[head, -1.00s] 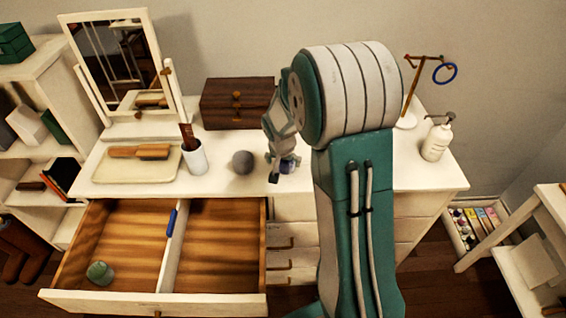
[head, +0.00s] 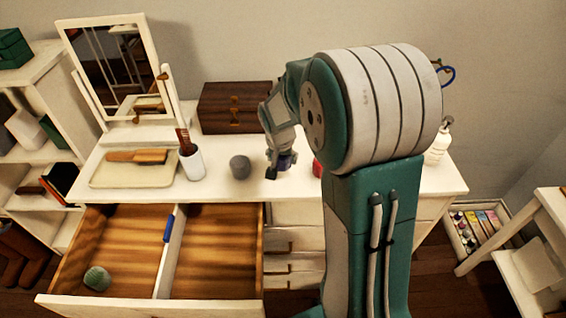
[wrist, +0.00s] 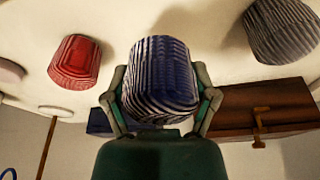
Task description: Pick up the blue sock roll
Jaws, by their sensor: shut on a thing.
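The blue sock roll (wrist: 158,80), dark blue with pale stripes, sits between the two fingers of my gripper (wrist: 160,72) in the wrist view. The fingers press on its two sides, so the gripper is shut on it. In the head view the roll (head: 287,161) is mostly hidden behind my gripper (head: 279,168), over the white dresser top (head: 220,192). I cannot tell whether the roll touches the top.
A grey roll (head: 240,167) stands just left of my gripper, a red roll (head: 318,168) just right. A brown box (head: 235,108) is behind. A white cup (head: 192,163) stands further left. The open divided drawer (head: 220,250) holds a green roll (head: 97,278).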

